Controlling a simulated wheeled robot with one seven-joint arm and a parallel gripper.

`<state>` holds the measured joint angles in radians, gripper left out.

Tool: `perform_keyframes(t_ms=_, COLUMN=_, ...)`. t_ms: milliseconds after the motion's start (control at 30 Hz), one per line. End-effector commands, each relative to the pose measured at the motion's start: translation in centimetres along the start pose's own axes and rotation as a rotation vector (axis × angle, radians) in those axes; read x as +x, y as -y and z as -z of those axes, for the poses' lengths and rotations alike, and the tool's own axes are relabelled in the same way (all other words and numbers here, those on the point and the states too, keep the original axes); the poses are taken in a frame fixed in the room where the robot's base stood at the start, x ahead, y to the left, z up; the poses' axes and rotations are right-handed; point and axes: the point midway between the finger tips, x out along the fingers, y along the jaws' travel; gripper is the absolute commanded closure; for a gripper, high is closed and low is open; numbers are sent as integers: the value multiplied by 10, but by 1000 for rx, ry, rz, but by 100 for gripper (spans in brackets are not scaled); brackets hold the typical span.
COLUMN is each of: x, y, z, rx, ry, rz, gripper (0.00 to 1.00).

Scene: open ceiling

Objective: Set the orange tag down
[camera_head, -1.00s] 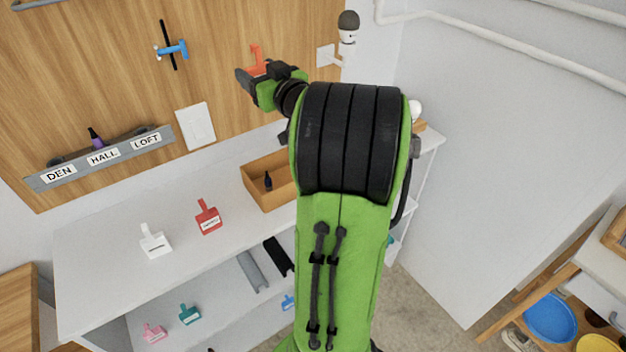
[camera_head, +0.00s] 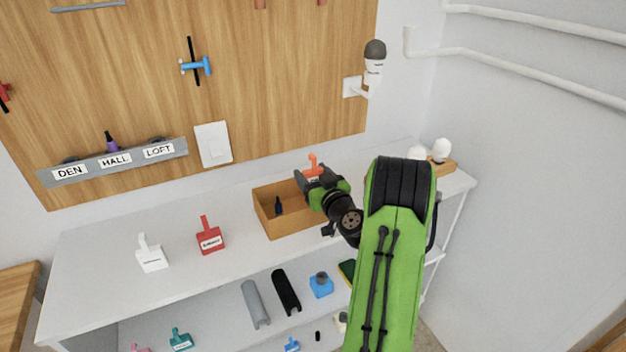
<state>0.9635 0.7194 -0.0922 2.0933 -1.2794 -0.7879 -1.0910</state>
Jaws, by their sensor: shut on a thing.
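The orange tag (camera_head: 313,166) shows above my gripper (camera_head: 314,177), its hooked upper end sticking up and its lower part hidden behind the jaws. My gripper is shut on the tag, over the right end of the wooden box on the white counter (camera_head: 120,216). I cannot tell how high the tag is above the box or counter. A red tag (camera_head: 210,238) and a white tag (camera_head: 151,257) stand on the counter to the left.
The open wooden box (camera_head: 272,224) holds a small dark bottle (camera_head: 278,206). White bulbs on a wooden block (camera_head: 443,166) stand at the counter's right end. A labelled grey rail (camera_head: 75,175) and a lamp (camera_head: 374,62) are on the wall. Counter between red tag and box is clear.

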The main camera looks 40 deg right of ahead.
Motion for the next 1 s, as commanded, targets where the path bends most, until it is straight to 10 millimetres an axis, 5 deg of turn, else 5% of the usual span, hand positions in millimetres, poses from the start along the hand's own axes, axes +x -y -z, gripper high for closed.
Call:
perform_keyframes(t_ms=867, x=0, y=0, z=-10, rx=-2, ry=1, rz=1, gripper=68)
perform_keyframes(t_ms=900, x=0, y=0, z=-11, rx=-1, ry=2, rz=1, gripper=36)
perform_keyframes(t_ms=1000, x=0, y=0, z=-11, rx=-1, ry=4, rz=0, gripper=20)
